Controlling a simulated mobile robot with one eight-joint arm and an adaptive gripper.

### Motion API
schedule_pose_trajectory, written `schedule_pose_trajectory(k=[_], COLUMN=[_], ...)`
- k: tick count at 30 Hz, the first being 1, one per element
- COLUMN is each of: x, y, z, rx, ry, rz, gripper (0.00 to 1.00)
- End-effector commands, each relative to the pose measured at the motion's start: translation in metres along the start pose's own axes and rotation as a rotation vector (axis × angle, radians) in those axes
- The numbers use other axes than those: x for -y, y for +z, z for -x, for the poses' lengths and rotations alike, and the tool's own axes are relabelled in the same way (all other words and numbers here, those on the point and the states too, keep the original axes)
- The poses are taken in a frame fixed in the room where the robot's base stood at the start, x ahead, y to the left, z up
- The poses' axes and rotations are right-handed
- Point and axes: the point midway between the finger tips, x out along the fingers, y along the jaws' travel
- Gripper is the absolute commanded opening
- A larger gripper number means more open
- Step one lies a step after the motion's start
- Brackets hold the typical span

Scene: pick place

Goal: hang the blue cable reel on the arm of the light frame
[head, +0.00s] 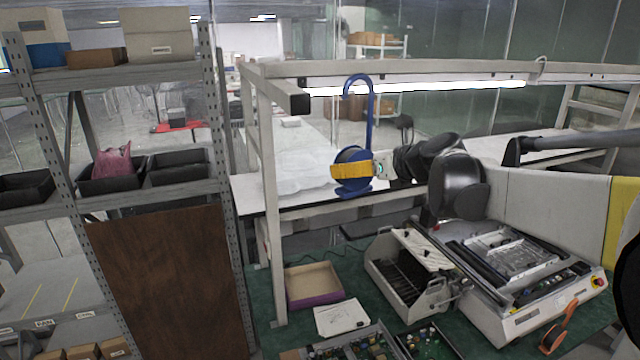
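The blue cable reel (353,156) is upright in the middle of the head view, with a yellow band around its drum and a tall blue hook (369,112) above it. My gripper (372,170) meets the reel's right side and appears shut on it; the fingertips are hard to make out. The light frame (440,68) has a pale top beam, a lit tube below it and a dark-ended arm (298,103) jutting forward at left. The hook's curved top overlaps the beam and tube in the picture, to the right of the arm's end; I cannot tell whether it touches.
A metal shelf rack (217,130) with bins and boxes stands at left. Below the reel, a green bench (365,312) holds an open grey case (410,270), a shallow tray (313,298), a paper sheet and electronics. A white table (255,190) lies behind.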

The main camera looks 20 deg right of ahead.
Motion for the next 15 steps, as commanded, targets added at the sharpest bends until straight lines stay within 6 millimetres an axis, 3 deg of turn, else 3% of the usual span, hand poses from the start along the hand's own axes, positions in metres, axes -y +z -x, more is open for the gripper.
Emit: schedule_pose_trajectory(k=[1,4,15], x=[0.004,0.007,-0.005], y=[0.017,0.029,0.036], z=[0.008,0.014,0.013], rx=[0.001,0.002,0.003], ry=[-0.003,-0.005,-0.005], rz=[-0.001,-0.001,-0.002], gripper=[0.49,0.49,0.49])
